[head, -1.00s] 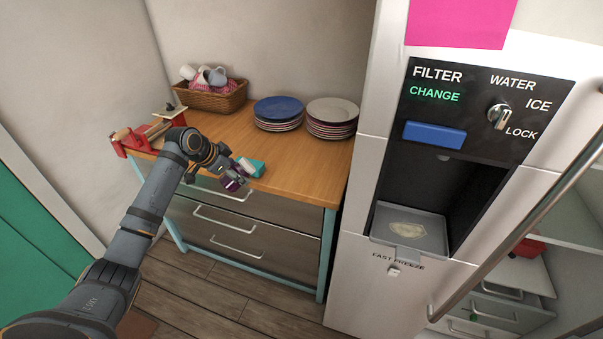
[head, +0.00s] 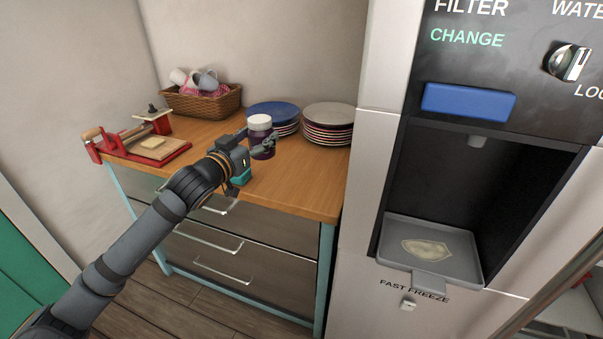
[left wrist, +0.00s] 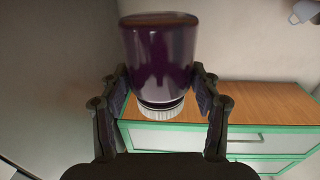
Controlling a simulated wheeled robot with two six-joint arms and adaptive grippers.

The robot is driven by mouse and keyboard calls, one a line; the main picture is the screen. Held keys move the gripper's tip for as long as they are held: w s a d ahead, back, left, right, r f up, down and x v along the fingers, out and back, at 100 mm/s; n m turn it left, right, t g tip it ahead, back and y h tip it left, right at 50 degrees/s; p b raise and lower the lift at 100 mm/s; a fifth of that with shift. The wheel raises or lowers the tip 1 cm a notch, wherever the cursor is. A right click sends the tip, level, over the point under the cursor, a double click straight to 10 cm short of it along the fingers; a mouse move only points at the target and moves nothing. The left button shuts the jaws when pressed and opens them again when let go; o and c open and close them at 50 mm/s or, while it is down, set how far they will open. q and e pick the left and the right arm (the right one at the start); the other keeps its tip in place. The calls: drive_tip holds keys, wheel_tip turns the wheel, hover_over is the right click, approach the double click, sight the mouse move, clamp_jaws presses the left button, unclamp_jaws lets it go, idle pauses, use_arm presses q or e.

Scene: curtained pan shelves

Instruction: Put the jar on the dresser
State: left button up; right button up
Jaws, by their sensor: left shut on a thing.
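The jar (head: 261,138) is dark purple with a white lid, upright in the head view. My left gripper (head: 264,146) is shut on it, over the front part of the dresser top. In the left wrist view the jar (left wrist: 158,55) sits between both fingers of my left gripper (left wrist: 160,90), with its lid toward the bottom of the picture. The dresser (head: 300,185) has a wooden top, grey drawers and a teal frame; its top also shows in the left wrist view (left wrist: 270,100). I cannot tell whether the jar's base touches the top. My right gripper is not in view.
A blue plate stack (head: 272,112) and a pale plate stack (head: 328,122) stand behind the jar. A basket of cups (head: 205,103) is at the back. A red press-like tool (head: 145,140) is at the left. The fridge (head: 380,180) borders the right. The front right top is clear.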

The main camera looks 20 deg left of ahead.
use_arm(q)
drive_tip(key=w+d+f, duration=0.2)
drive_tip(key=d+f, duration=0.1)
drive_tip(key=w+d+f, duration=0.2)
drive_tip(key=d+f, duration=0.1)
drive_tip(key=d, duration=0.1)
drive_tip(key=w+d+f, duration=0.2)
drive_tip(key=d+f, duration=0.1)
drive_tip(key=shift+w+d, duration=0.35)
drive_tip(key=shift+w, duration=0.05)
drive_tip(key=f, duration=0.3)
drive_tip(key=shift+w+d+f+b, duration=0.15)
drive_tip(key=shift+d+f+b, duration=0.05)
drive_tip(key=shift+f+b, duration=0.15)
drive_tip(key=shift+r, duration=0.1)
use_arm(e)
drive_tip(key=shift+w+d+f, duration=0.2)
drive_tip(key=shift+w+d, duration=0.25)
use_arm(q)
drive_tip(key=o, duration=1.5)
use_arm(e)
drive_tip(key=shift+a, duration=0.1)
